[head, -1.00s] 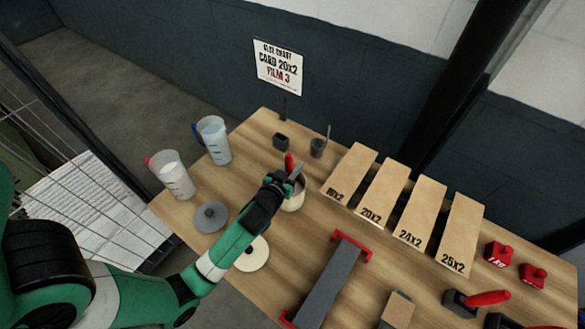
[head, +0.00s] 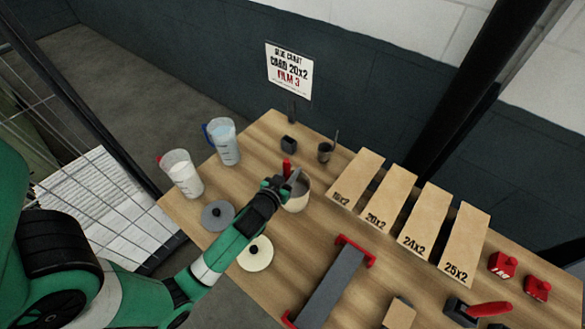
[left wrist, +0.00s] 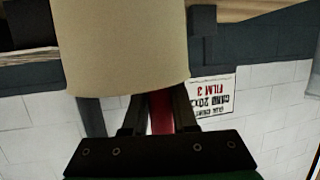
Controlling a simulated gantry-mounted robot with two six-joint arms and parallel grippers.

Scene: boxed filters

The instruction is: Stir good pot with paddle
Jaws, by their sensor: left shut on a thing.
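A cream pot (head: 299,203) stands open on the wooden table, partly hidden by my left gripper. My left gripper (head: 285,188) is at the pot's rim, on its left side, shut on the red-handled paddle (head: 286,167). The paddle's red handle sticks up above the fingers; its lower end is hidden. In the left wrist view the red handle (left wrist: 161,112) is between the fingers, and the pot's cream wall (left wrist: 122,45) fills the upper middle. My right gripper is not in view.
A grey lid (head: 218,214) and a cream lid (head: 256,254) lie left of the pot. A blue-handled jug (head: 224,143) and a red-handled jug (head: 183,175) stand behind.

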